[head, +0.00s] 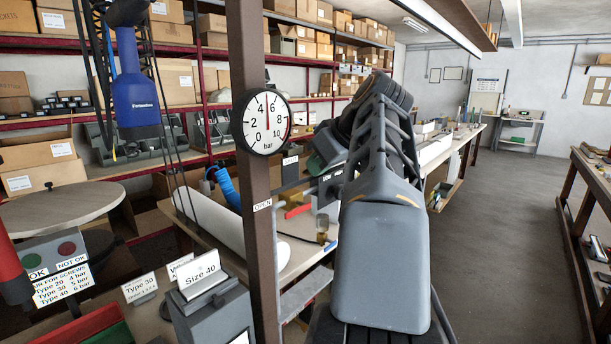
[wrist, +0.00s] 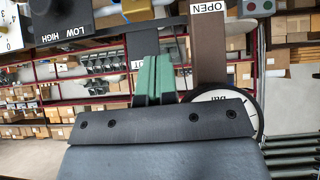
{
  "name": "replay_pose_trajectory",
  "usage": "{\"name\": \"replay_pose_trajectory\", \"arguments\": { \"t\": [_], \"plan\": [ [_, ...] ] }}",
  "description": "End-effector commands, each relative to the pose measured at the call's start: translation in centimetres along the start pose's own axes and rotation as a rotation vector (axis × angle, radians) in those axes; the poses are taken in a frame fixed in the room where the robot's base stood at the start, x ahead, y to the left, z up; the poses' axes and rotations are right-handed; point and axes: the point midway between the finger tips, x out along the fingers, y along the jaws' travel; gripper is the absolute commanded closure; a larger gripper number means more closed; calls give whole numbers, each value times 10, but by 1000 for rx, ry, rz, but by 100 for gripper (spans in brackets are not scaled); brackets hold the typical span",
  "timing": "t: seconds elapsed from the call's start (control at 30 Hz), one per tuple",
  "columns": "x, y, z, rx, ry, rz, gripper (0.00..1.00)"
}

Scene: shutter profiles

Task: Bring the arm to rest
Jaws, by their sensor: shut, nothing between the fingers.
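My arm (head: 380,230) rises folded at the centre of the head view, dark grey, in front of the workbench. My gripper (wrist: 154,72) shows in the wrist view as two green fingers pressed together, with nothing between them. The fingers are clear of any object that I can make out. In the head view my arm hides most of the gripper.
A brown post (head: 255,200) with a round pressure gauge (head: 265,122) stands just left of my arm. A blue screwdriver (head: 137,85) hangs at the left. A workbench (head: 300,255) with a white roll (head: 212,222) lies behind. The floor (head: 500,240) at right is clear.

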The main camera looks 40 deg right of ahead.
Motion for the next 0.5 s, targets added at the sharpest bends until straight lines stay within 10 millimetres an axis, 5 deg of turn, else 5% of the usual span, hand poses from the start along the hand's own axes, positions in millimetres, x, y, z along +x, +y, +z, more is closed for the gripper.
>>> {"name": "replay_pose_trajectory", "arguments": {
  "t": [0.2, 0.5],
  "plan": [
    [-22, 1, 0, 2, 1, 1, 100],
    [-28, 1, 0, 0, 0, -1, 100]
  ]
}}
